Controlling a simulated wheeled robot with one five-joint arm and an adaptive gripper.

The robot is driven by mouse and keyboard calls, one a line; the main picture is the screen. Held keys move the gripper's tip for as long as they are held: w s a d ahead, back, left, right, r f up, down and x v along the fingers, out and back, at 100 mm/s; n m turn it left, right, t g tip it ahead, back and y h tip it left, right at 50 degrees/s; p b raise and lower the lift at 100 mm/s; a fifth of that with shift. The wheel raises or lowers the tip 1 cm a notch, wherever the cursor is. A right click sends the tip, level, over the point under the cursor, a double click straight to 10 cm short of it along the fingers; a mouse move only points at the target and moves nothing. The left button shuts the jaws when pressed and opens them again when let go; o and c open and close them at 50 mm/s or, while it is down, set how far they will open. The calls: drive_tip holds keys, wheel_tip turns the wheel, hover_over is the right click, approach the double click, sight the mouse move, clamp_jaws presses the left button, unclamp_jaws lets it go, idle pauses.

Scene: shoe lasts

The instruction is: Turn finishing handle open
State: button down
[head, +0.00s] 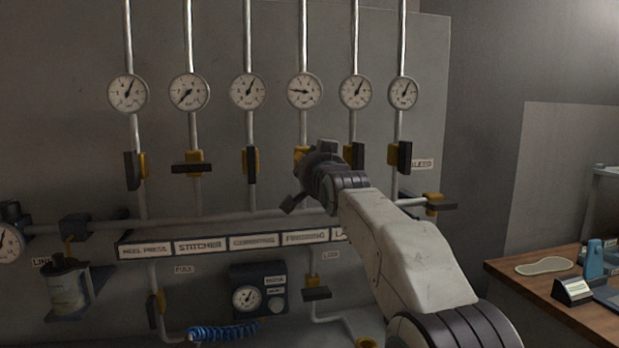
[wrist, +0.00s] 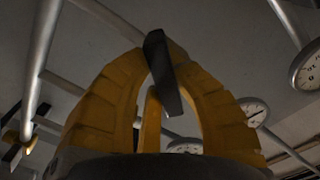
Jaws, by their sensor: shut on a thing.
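The finishing label (head: 305,238) is on the label strip under a vertical pipe with a gauge (head: 305,91); its needle points left. My gripper (head: 308,168) is at the valve on this pipe, and it hides most of the valve and its handle in the head view. The handle looks slightly tilted there. Its exact angle to the pipe cannot be told.
Neighbouring valves have black handles: the stitcher handle (head: 191,168) lies crosswise, the cementing handle (head: 251,166) upright. Another upright handle (head: 354,155) is close right of my gripper. A horizontal pipe (head: 230,217) runs below. A wooden bench (head: 545,291) stands at right.

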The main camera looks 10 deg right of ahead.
drive_tip(key=n, duration=0.3)
drive_tip(key=shift+r+n, duration=0.2)
drive_tip(key=shift+n, duration=0.1)
drive_tip(key=shift+r+n, duration=0.1)
drive_tip(key=shift+n, duration=1.8)
drive_tip(key=c, duration=0.9)
unclamp_jaws()
drive_tip(key=shift+c, duration=0.2)
drive_tip(key=shift+s, duration=0.1)
drive_tip(key=s, duration=1.1)
drive_tip(key=shift+s, duration=0.4)
drive_tip(key=shift+a, duration=0.1)
